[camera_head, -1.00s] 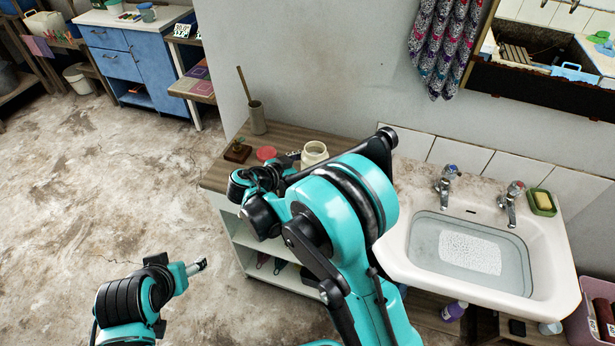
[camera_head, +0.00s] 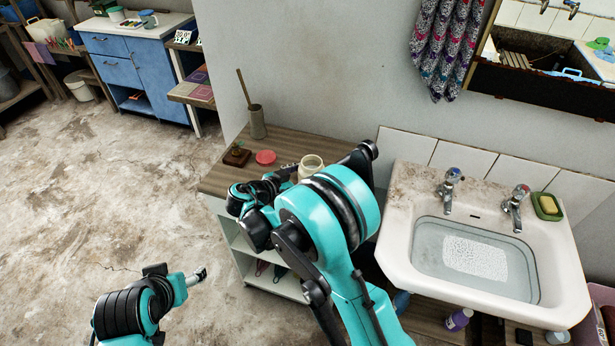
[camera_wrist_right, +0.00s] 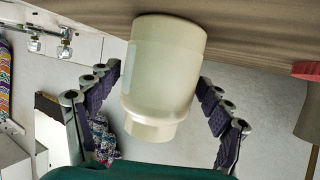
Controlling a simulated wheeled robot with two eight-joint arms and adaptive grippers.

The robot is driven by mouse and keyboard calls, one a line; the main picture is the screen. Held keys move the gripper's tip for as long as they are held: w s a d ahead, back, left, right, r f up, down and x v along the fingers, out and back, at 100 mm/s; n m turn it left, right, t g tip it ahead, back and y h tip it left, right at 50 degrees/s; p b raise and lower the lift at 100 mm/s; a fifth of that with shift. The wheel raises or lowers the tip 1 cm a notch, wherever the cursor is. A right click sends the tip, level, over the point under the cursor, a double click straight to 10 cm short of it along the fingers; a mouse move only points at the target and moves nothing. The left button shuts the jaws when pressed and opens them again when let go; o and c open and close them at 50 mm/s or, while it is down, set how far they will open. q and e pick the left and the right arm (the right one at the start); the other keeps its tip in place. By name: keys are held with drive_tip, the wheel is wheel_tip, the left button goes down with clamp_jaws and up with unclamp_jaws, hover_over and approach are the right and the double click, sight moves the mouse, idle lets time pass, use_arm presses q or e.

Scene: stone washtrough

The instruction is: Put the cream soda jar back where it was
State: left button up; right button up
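The pale cream jar (camera_head: 311,166) stands on the wooden top of the cabinet, left of the sink. Its upper part shows open, without a lid, in the head view. In the right wrist view the jar (camera_wrist_right: 163,75) appears upside down, between the two fingers of my right gripper (camera_wrist_right: 160,78). Those fingers are spread on either side; I see no clear grip on the jar. My right arm hides most of this gripper in the head view. My left gripper (camera_head: 198,276) is over the floor, away from the cabinet; its fingertips are too small to judge.
A red disc (camera_head: 265,157), a small plant on a brown base (camera_head: 237,156) and a holder with a stick (camera_head: 257,122) stand on the cabinet top (camera_head: 290,146). The wall is close behind. The water-filled sink (camera_head: 470,285) is to the right.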

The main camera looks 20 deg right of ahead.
drive_tip(key=shift+r, duration=0.15)
drive_tip(key=shift+r+p, duration=0.2)
drive_tip(key=shift+p, duration=0.1)
drive_tip(key=p+v, duration=0.3)
drive_tip(key=v, duration=0.9)
drive_tip(key=s+d+r+n+g+y, duration=0.2)
drive_tip(key=s+d+r+n+y, duration=0.2)
drive_tip(key=s+d+n+y, duration=0.45)
drive_tip(key=s+d+n+t+y, duration=0.1)
drive_tip(key=s+n+t+y, duration=0.1)
drive_tip(key=s, duration=0.9)
drive_tip(key=shift+s+d+n+t+y, duration=0.3)
drive_tip(key=shift+s+d+n+y, duration=0.1)
drive_tip(key=shift+n+y, duration=0.35)
